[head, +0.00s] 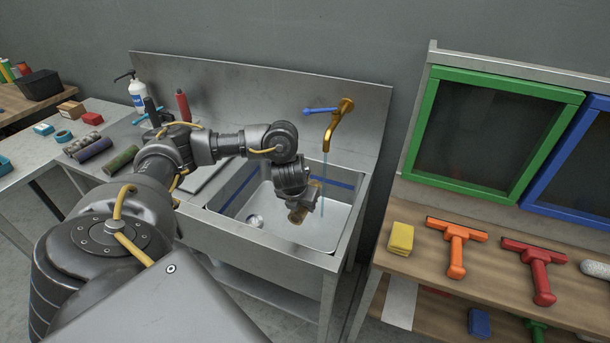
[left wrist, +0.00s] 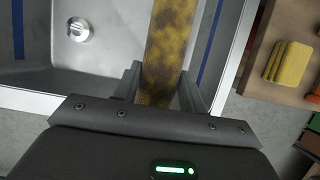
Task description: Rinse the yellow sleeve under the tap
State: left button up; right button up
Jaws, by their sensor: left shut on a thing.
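My left gripper (head: 303,207) reaches down into the sink basin (head: 345,210) and is shut on the yellow sleeve (left wrist: 172,48). In the left wrist view the sleeve is yellow with brown blotches and runs up between the fingers (left wrist: 160,88). In the head view only a small brownish part of the sleeve (head: 297,215) shows below the gripper. The brass tap (head: 339,122) with a blue lever (head: 320,110) is on the wall behind the sink. A thin blue stream (head: 323,188) falls from its spout, just right of the gripper. I cannot tell whether it touches the sleeve.
A drain (left wrist: 78,30) lies in the basin floor. Right of the sink, a wooden bench holds yellow cloths (head: 401,238), an orange squeegee (head: 456,240) and a red squeegee (head: 540,262). Left, a counter holds dark rolls (head: 92,148) and a soap bottle (head: 137,92).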

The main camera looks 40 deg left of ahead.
pick_arm(q)
jog(key=shift+w+a+f+b, duration=0.2)
jog(key=shift+a+f+b, duration=0.05)
jog(key=shift+f+b, duration=0.1)
jog(key=w+a+f+b, duration=0.1)
jog(key=w+a+b, duration=0.1)
jog(key=w+b, duration=0.3)
jog(key=w+a+f+b, duration=0.2)
jog(key=w+b, duration=0.3)
jog(key=w, duration=0.2)
jog(key=shift+w+f+b, duration=0.2)
jog(key=shift+f+b, duration=0.05)
jog(key=shift+b, duration=0.05)
jog(key=shift+a, duration=0.15)
jog(key=shift+s+a, duration=0.1)
jog(key=shift+a, duration=0.05)
jog(key=shift+a, duration=0.2)
jog(key=shift+d+p, duration=0.25)
jog(key=shift+p, duration=0.2)
